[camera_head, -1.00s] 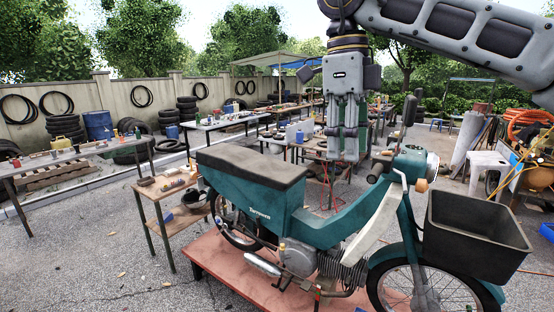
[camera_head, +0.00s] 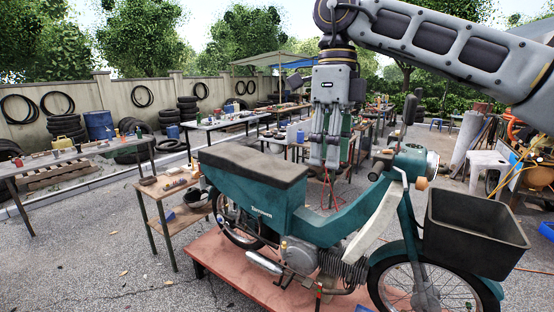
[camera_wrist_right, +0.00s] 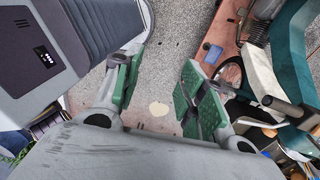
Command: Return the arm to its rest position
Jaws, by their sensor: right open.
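My right arm comes in from the upper right in the head view. Its gripper (camera_head: 325,150) points down, above and behind the teal motorbike (camera_head: 335,228) as the camera sees it. In the right wrist view the gripper (camera_wrist_right: 160,95) shows its two green-padded fingers spread apart, with nothing between them but ground far below. The motorbike also shows in the right wrist view (camera_wrist_right: 292,50), to the right of the fingers. My left gripper is not in view.
The motorbike stands on a red platform (camera_head: 225,262) and carries a black front basket (camera_head: 475,235). A small wooden table (camera_head: 165,190) stands left of it. Longer work tables (camera_head: 225,122) with tools stand behind. Open gravel (camera_head: 90,270) lies at the front left.

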